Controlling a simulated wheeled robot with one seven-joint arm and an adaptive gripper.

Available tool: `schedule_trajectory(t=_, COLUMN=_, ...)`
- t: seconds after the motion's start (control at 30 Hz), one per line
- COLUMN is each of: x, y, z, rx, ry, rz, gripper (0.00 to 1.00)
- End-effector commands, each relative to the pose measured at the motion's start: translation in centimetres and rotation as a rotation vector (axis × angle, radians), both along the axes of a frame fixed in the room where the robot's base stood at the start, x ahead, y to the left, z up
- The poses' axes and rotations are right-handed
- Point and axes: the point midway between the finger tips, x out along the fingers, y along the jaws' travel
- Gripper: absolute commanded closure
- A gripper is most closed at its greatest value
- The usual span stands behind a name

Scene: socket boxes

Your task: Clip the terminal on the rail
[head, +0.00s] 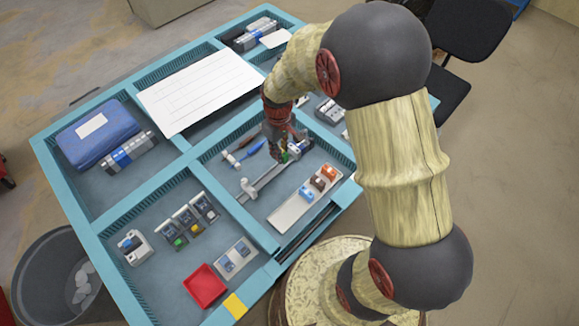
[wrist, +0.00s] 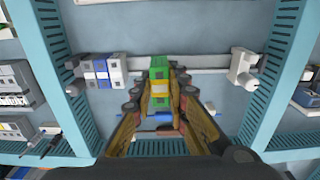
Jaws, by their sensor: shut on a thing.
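My gripper (head: 281,150) is shut on a green-and-yellow terminal (wrist: 160,68), which shows as a small green patch in the head view (head: 284,157). In the wrist view the fingers (wrist: 160,92) grip it from both sides. The grey rail (wrist: 205,62) runs across behind the terminal; it also shows in the head view (head: 268,178). The terminal overlaps the rail in the wrist view, but I cannot tell whether they touch. Grey, blue and white blocks (wrist: 100,70) sit on the rail at left. A white end piece (wrist: 243,68) is at right.
A pale strip (head: 283,216) with orange, brown and blue terminals lies in front of the rail. Teal dividers (wrist: 276,75) wall the compartment. A screwdriver with a blue handle (head: 253,149) lies behind the rail. A red tray (head: 205,285) is at the front left.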

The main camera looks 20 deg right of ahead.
Motion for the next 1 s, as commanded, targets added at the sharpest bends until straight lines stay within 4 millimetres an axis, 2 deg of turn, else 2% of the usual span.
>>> schedule_trajectory(t=0.17, x=0.9, y=0.0, z=0.6, rx=0.000, ry=0.000, rz=-0.004, gripper=1.00)
schedule_trajectory(t=0.33, x=0.7, y=0.0, z=-0.3, rx=0.000, ry=0.001, rz=-0.006, gripper=1.00)
schedule_trajectory(t=0.77, x=0.7, y=0.0, z=-5.1, rx=0.000, ry=0.001, rz=-0.007, gripper=1.00)
schedule_trajectory(t=1.0, x=0.7, y=0.0, z=-4.6, rx=0.000, ry=0.000, rz=-0.007, gripper=1.00)
